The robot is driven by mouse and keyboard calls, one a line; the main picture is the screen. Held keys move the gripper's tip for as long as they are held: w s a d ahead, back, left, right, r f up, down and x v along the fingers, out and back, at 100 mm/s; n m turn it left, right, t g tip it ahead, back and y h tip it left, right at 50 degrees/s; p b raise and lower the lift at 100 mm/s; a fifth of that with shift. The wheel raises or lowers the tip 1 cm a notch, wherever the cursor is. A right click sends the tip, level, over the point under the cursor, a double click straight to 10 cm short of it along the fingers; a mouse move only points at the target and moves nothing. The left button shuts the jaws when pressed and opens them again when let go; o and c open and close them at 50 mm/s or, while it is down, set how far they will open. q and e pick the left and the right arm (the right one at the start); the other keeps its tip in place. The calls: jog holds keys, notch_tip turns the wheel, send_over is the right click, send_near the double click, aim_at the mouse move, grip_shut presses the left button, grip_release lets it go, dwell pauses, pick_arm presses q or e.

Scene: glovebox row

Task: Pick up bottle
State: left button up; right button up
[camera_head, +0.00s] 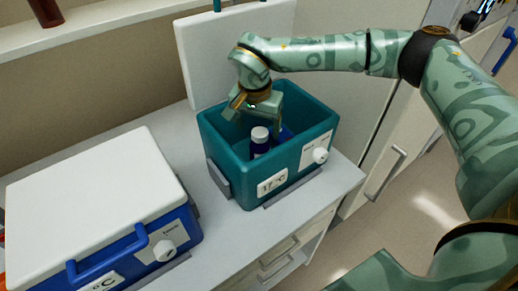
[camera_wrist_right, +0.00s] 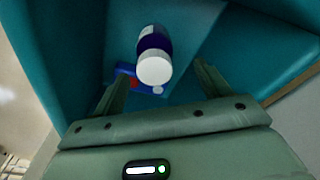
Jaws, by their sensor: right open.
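The bottle (camera_head: 260,148), dark blue with a white cap, stands inside the open teal box (camera_head: 222,165). In the right wrist view the bottle (camera_wrist_right: 154,42) shows cap toward the camera, beyond and roughly between the fingertips. My right gripper (camera_head: 256,114) is open and empty, over the box opening just above the bottle. Its two fingers (camera_wrist_right: 160,78) are spread apart in the right wrist view, and I see no contact with the bottle. The bottle's lower part is hidden by the box's front wall in the head view. My left gripper is not in view.
A blue item (camera_head: 284,132) lies beside the bottle in the box; its red part shows in the wrist view (camera_wrist_right: 122,72). The box's white lid (camera_head: 205,60) stands open behind. A closed blue cooler with a white lid (camera_head: 90,195) is at left on the counter (camera_head: 185,120).

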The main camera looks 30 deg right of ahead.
aim_at(260, 140)
jog(key=f, duration=0.3)
jog(key=f+b, duration=0.1)
jog(key=f, duration=0.1)
jog(key=shift+s+d+f, duration=0.1)
jog(key=shift+d+f, duration=0.05)
jog(key=shift+d, duration=0.1)
jog(key=c, duration=1.2)
jog(key=shift+o, duration=0.2)
jog(key=shift+r, duration=0.2)
